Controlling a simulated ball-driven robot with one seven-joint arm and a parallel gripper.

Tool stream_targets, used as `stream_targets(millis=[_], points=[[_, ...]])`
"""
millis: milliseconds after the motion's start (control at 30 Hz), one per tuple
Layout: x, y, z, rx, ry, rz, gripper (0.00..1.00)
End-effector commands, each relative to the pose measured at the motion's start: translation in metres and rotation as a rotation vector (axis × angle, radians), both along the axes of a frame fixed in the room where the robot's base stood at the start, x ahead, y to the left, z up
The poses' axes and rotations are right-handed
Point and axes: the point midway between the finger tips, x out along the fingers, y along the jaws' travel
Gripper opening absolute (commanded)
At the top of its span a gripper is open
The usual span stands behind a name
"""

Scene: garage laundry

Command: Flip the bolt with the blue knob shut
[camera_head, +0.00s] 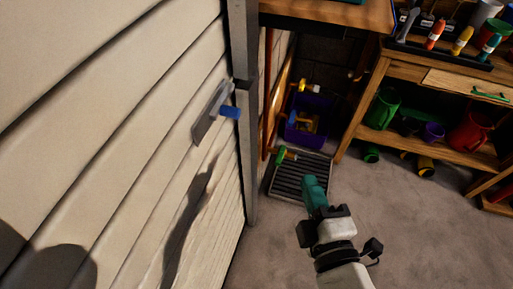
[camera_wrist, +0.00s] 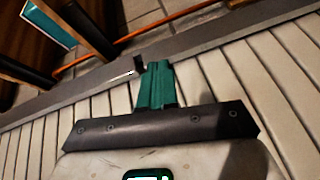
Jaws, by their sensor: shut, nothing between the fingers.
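The bolt (camera_head: 209,115) is a grey metal plate on the pale slatted door, near its right edge beside the grey post. Its blue knob (camera_head: 230,112) sticks out to the right, towards the post. In the wrist view the teal fingers (camera_wrist: 157,68) are together with nothing held. The blue knob cannot be made out there; a small dark piece shows just beyond the fingertips, unclear what it is.
The slatted door (camera_head: 120,130) fills the left side; the grey post (camera_head: 245,150) stands at its edge. Behind are a slatted grate (camera_head: 290,187), a purple crate (camera_head: 300,132) and a wooden workbench (camera_head: 400,135) with tools and pots. The floor (camera_head: 420,225) at lower right is clear.

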Motion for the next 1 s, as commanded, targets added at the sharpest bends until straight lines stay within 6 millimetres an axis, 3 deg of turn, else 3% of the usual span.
stream_targets(millis=[33,100,200,300,733,1000], points=[[-0.006,0.024,0.0,-0.065,-0.083,0.077,0.0],[-0.015,0.051,0.012,-0.146,-0.187,0.163,0.0],[-0.029,0.079,0.023,-0.225,-0.296,0.248,0.0],[-0.037,0.094,0.03,-0.267,-0.356,0.293,0.0],[-0.038,0.099,0.034,-0.278,-0.375,0.307,0.0],[-0.012,0.111,0.042,-0.278,-0.378,0.305,0.0]])
